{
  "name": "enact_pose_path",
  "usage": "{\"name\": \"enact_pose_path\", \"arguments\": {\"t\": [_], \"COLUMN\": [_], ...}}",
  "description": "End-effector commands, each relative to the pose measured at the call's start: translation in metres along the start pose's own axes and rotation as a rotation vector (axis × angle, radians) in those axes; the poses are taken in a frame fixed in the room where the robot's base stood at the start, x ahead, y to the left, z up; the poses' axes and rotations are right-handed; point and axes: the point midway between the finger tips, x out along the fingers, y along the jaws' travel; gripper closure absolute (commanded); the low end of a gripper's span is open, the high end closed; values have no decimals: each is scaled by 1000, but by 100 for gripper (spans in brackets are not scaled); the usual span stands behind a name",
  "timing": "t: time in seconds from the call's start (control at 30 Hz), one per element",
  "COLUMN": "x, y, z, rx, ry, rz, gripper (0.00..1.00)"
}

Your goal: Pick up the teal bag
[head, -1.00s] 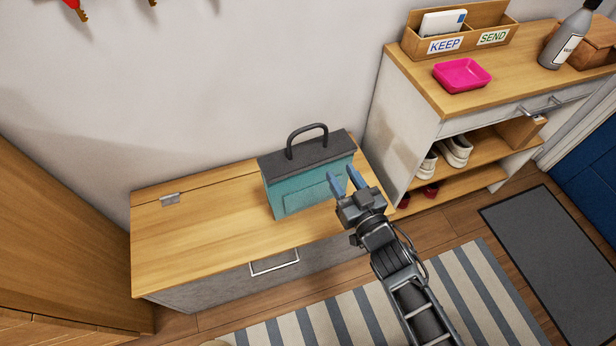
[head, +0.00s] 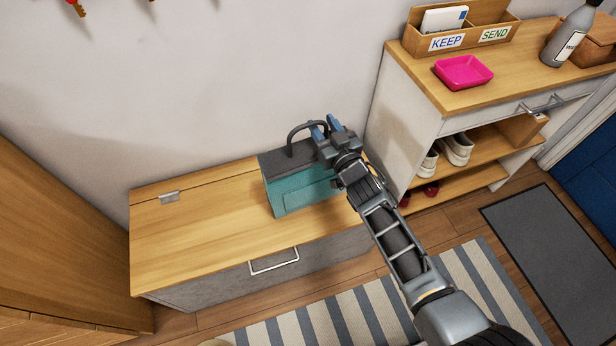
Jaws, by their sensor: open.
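The teal bag (head: 299,190) stands upright on the wooden top of the low bench (head: 205,230). It has a dark grey upper part and a dark arched handle (head: 296,130). My gripper (head: 325,127) is open at the right part of the handle, with its blue fingers pointing up and away in the picture. I cannot tell whether the handle lies between the fingers or behind them. My gripper and arm hide the right side of the bag's top.
A shelf unit (head: 412,125) stands to the right, with a pink tray (head: 463,71), a KEEP/SEND box (head: 458,42) and a bottle (head: 568,38) on top. Shoes (head: 456,149) sit on its shelf. The bench top left of the bag is clear.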

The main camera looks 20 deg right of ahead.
Motion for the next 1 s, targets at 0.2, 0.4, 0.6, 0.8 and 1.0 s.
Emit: {"name": "enact_pose_path", "arguments": {"t": [0.2,0.4,0.6,0.8,1.0], "x": [2,2,2,2,2], "y": [0,0,0,0,0], "z": [0,0,0,0,0], "rx": [1,1,1,1,1], "ry": [-1,-1,0,-1,-1], "rz": [1,1,1,1,1], "gripper": [57,72,91,100,100]}}
